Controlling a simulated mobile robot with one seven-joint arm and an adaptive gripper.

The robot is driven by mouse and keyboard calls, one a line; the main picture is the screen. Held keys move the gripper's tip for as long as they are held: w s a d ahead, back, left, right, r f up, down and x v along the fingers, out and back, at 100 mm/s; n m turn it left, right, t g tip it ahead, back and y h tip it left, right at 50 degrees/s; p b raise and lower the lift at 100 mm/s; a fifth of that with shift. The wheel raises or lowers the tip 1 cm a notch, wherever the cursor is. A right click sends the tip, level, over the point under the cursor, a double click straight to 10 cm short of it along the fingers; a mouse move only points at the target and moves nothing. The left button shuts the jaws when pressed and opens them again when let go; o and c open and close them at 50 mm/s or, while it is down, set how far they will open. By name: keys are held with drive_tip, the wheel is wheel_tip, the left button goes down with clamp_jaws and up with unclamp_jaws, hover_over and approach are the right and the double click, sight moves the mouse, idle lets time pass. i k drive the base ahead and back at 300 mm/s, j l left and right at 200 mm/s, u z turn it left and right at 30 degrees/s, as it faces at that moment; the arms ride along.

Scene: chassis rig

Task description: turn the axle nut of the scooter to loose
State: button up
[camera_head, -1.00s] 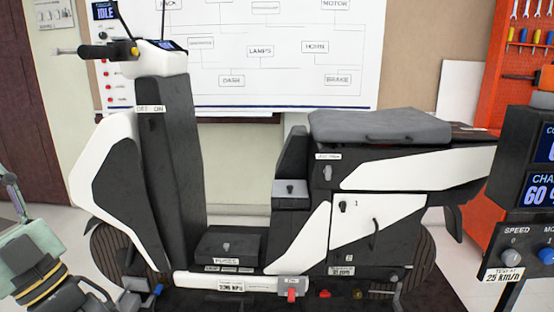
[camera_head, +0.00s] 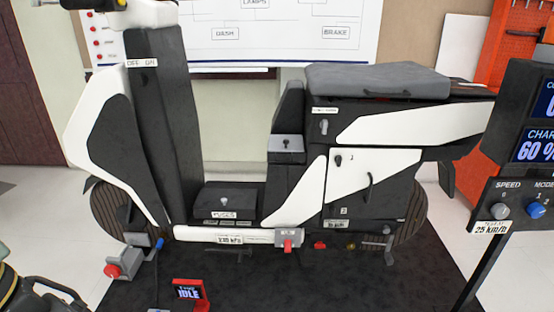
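The black-and-white scooter (camera_head: 232,190) stands upright, side-on, in the middle of the head view. Its front wheel (camera_head: 104,210) is at the left and its rear wheel (camera_head: 412,220) at the right, both largely covered by body panels. I cannot make out the axle nut for certain; a small brass-coloured round part (camera_head: 350,246) shows low by the rear wheel, too small to identify. My gripper (camera_head: 45,298) is at the lower left corner, cut off by the picture edge, apart from the scooter. Whether its fingers are open is not clear.
A grey box with a red knob (camera_head: 113,270) stands by the front wheel. A small red-framed IDLE display (camera_head: 190,293) is on the dark mat (camera_head: 330,285). A console on a post (camera_head: 515,205) stands at the right. The mat's front middle is clear.

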sight(386, 229)
drive_tip(key=l+z, duration=0.45)
drive_tip(key=z, duration=0.25)
drive_tip(key=i+l+z, duration=0.15)
drive_tip(key=z, duration=0.2)
drive_tip(key=i+j, duration=0.4)
